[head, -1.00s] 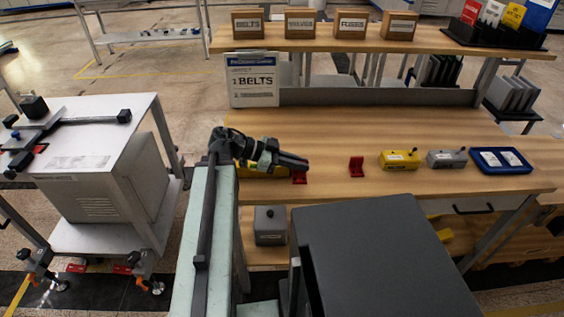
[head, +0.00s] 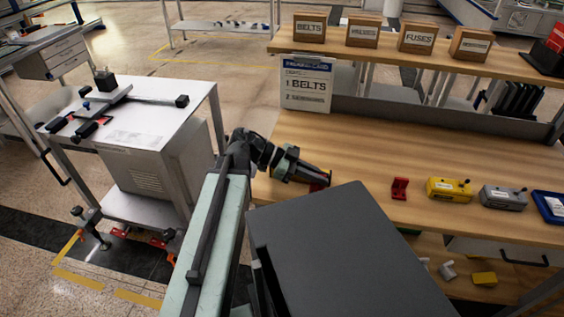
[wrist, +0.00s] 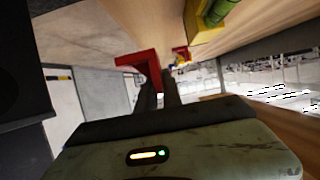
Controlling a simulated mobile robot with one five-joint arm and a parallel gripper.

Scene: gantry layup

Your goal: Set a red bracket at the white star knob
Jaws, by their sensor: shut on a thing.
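My gripper (head: 322,180) is shut on a red bracket (head: 316,188) at the near left edge of the wooden bench. My gripper mostly hides this bracket in the head view. In the wrist view the red bracket (wrist: 142,66) shows as an angled piece at the tips of my gripper (wrist: 160,88). A second red bracket (head: 400,188) stands upright on the bench, to the right of my gripper. I cannot make out a white star knob in either view. A black fixture (head: 120,98) with small knobs sits on the white-topped cart.
The cart (head: 135,137) stands left of the bench (head: 440,150), with a floor gap between. A yellow box (head: 449,189), a grey box (head: 503,197) and a blue tray (head: 550,205) line the bench at right. A sign (head: 306,82) stands at its back left.

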